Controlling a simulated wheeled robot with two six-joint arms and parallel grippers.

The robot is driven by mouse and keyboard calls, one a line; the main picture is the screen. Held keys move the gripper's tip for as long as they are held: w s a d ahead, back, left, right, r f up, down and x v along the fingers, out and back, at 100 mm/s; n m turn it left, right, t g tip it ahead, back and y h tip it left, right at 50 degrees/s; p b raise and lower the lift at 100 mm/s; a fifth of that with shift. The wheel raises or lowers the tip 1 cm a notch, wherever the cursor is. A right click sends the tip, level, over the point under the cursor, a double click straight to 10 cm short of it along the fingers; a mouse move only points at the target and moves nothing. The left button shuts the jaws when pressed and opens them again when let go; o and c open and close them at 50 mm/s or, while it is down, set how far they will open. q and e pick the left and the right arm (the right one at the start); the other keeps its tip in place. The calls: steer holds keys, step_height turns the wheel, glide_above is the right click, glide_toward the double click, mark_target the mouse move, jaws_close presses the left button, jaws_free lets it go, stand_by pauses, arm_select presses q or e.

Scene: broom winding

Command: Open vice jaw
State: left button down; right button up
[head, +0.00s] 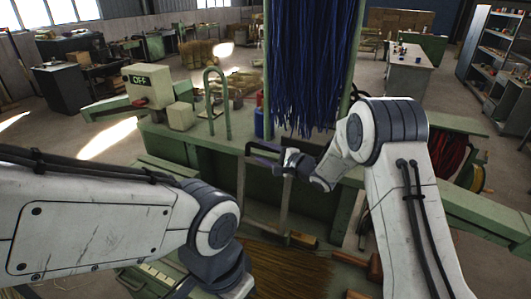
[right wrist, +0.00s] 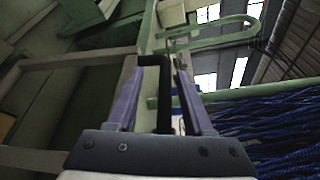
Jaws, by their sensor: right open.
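A green machine frame (head: 300,195) stands before me, with blue bristles (head: 312,60) hanging over it. A dark, bracket-shaped handle (head: 262,147) is at the front of the frame. My right gripper (head: 277,164) is at this handle. In the right wrist view the handle (right wrist: 155,59) shows between the two spread fingers of my right gripper (right wrist: 158,75); the gripper is open, and I cannot tell whether a finger touches the handle. I cannot make out the vice jaw for certain. My left arm comes in from the left and its gripper fingers are out of sight.
A green upright loop (head: 216,103) and a box marked OFF (head: 148,85) stand at the frame's left. Straw-coloured bristles (head: 285,270) and wooden-handled tools (head: 355,261) lie low in front. A red coil (head: 447,156) is at the right.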

steer(key=b+v, duration=0.4)
steer(key=v, duration=0.6)
steer(key=shift+s+d, duration=0.15)
steer(key=shift+d, duration=0.05)
steer(key=s+a+f+n+g+h+b, duration=0.25)
steer(key=s+f+n+h, duration=0.2)
steer(key=s, duration=0.25)
steer(key=s+a+f+n+g+h+b, duration=0.1)
steer(key=s+f+n+h+b, duration=0.3)
steer(key=s+n, duration=0.15)
steer(key=s+f+n+g+b, duration=0.1)
steer(key=s+f+n+g, duration=0.1)
steer(key=s, duration=0.6)
steer(key=s+d+f+n+g+h+b, duration=0.1)
steer(key=s+f+n+g, duration=0.1)
steer(key=s+n, duration=0.3)
steer(key=s+f+n+g+b, duration=0.1)
steer(key=s+f+n+g, duration=0.1)
steer(key=s, duration=1.1)
steer(key=shift+s+d+f+n+g+h, duration=0.25)
steer(key=shift+f+n+g+h, duration=0.1)
steer(key=shift+n+g, duration=0.6)
